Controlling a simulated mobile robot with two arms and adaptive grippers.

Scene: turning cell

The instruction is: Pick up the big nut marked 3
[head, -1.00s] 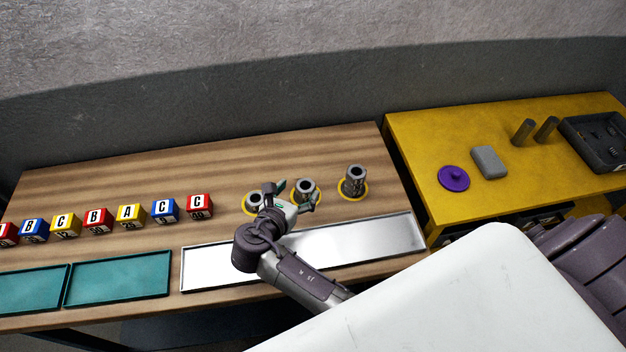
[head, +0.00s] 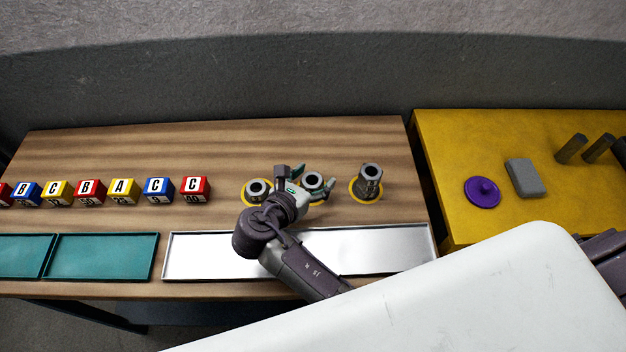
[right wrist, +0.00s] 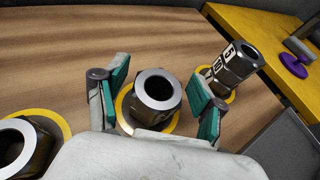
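Three dark metal nuts with round bores stand in a row on yellow rings on the wooden bench: the left nut (head: 257,189), the middle nut (head: 313,180) and the right nut (head: 369,180). My right gripper (head: 312,183) is open around the middle nut. In the right wrist view its teal-padded fingers (right wrist: 160,98) stand either side of the middle nut (right wrist: 158,90), with gaps showing. The right nut (right wrist: 236,65) is taller and carries white labels, one seeming to read 5. No mark on the middle or left nut is readable. My left gripper is out of view.
A shiny metal tray (head: 390,245) lies in front of the nuts, under my right forearm. Teal trays (head: 105,257) and several lettered cubes (head: 159,190) are to the left. A yellow table (head: 445,150) at right holds a purple lidded disc (head: 482,192) and a grey block (head: 525,177).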

